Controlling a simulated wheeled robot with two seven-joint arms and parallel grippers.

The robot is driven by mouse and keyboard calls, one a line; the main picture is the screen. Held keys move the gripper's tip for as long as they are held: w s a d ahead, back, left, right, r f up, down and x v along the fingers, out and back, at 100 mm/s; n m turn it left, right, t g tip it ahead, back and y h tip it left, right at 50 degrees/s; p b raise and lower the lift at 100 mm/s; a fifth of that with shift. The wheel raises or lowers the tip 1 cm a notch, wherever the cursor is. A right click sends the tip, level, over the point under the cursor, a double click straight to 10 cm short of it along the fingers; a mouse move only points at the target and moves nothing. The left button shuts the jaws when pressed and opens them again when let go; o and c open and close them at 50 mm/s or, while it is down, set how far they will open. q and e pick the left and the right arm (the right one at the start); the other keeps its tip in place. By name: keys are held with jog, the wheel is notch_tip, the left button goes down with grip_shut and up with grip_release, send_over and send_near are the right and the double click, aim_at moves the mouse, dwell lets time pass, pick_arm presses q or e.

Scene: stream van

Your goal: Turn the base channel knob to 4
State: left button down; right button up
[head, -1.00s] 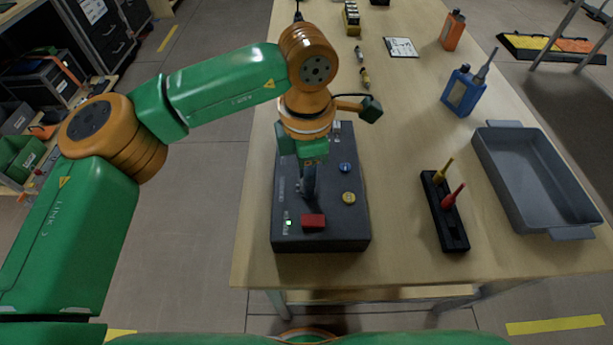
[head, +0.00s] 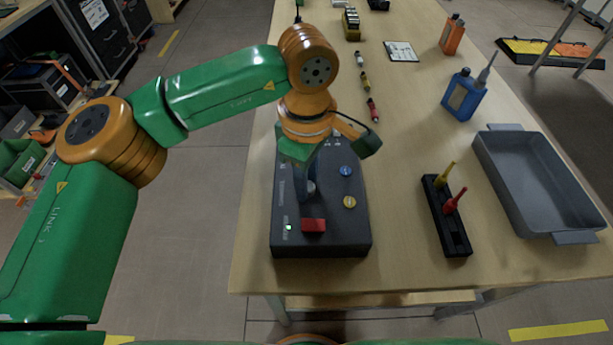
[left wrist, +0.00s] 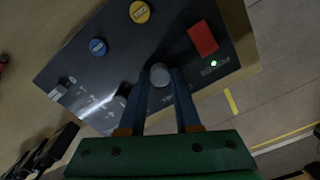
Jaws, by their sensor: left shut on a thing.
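The dark base box (head: 340,240) sits on the table below my left arm. It has a red block or switch (head: 313,225), a blue button (head: 345,170), a yellow button (head: 349,202) and a lit green light (head: 289,227). In the left wrist view a round grey knob (left wrist: 160,74) on the box's dark panel (left wrist: 110,60) is between my fingertips. My left gripper (head: 307,188) points down and is shut on this knob. The numbers around it are too small or hidden to read, so I cannot tell its setting. My right gripper is not in view.
A black rack (head: 435,215) with yellow and red tools stands right of the box. A grey tray (head: 532,185), a blue bottle (head: 463,97) and an orange bottle (head: 452,34) stand farther right. Small cylinders (head: 365,82) lie behind my wrist.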

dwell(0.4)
pick_arm(q)
jog(key=c, duration=0.6)
grip_release()
notch_tip(320, 180, up, 7)
jog(key=shift+s+r, duration=0.1)
